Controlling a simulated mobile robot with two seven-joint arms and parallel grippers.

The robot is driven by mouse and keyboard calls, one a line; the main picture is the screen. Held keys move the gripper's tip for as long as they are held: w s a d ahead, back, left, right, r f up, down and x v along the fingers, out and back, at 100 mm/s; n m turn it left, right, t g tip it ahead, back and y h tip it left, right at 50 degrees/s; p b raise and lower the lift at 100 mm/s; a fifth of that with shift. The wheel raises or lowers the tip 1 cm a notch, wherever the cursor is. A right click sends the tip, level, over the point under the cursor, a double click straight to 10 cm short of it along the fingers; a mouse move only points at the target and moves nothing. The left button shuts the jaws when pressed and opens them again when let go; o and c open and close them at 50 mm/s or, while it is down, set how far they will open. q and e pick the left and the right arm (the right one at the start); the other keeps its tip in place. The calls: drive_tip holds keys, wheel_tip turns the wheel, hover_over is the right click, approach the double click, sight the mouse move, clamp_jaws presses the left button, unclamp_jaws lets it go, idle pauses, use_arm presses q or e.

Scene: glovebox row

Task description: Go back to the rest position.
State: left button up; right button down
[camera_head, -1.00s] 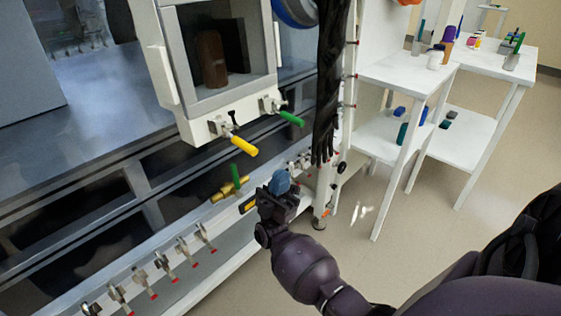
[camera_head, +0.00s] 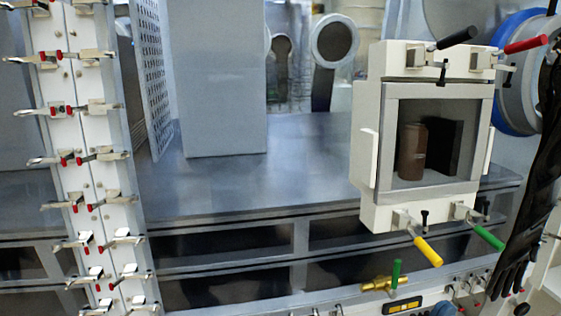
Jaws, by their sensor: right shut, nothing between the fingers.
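My right gripper (camera_head: 443,312) shows only as a small dark part at the bottom edge of the head view, right of centre. It is shut and empty, just by a blue knob (camera_head: 446,305) on the front rail of the glovebox; I cannot tell whether they touch. The rest of the right arm is out of the picture. My left gripper is not in view.
The glovebox front carries a small window chamber (camera_head: 366,110) with a brown bottle (camera_head: 412,150) inside. Yellow (camera_head: 428,252) and green (camera_head: 487,237) handles stick out below it. A brass valve (camera_head: 380,284) is near my gripper. A black glove (camera_head: 525,220) hangs at right.

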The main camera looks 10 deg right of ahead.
drive_tip(key=s+a+f+n+g+y, duration=0.2)
drive_tip(key=s+a+f+n+y, duration=0.25)
drive_tip(key=s+f+y, duration=0.65)
drive_tip(key=s+a+f+n+g+y, duration=0.3)
drive_tip(key=s+n+y, duration=0.35)
drive_tip(key=y, duration=1.05)
drive_tip(key=s+a+f+m+g+h, duration=0.1)
drive_tip(key=s+m+g, duration=0.15)
drive_tip(key=s, duration=0.25)
drive_tip(key=s+f+m+g, duration=0.1)
drive_tip(key=s+g, duration=0.2)
drive_tip(key=s, duration=0.3)
use_arm(q)
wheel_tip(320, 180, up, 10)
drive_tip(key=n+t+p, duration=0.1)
drive_tip(key=p, duration=1.3)
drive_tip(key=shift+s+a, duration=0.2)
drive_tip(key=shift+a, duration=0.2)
use_arm(e)
wheel_tip(320, 180, up, 11)
drive_tip(key=m, duration=0.1)
drive_tip(key=shift+s+d+f+t+h, duration=0.15)
drive_tip(key=shift+s+t+h, duration=0.2)
drive_tip(key=shift+t, duration=0.1)
drive_tip(key=shift+f+m, duration=0.1)
drive_tip(key=shift+m, duration=0.15)
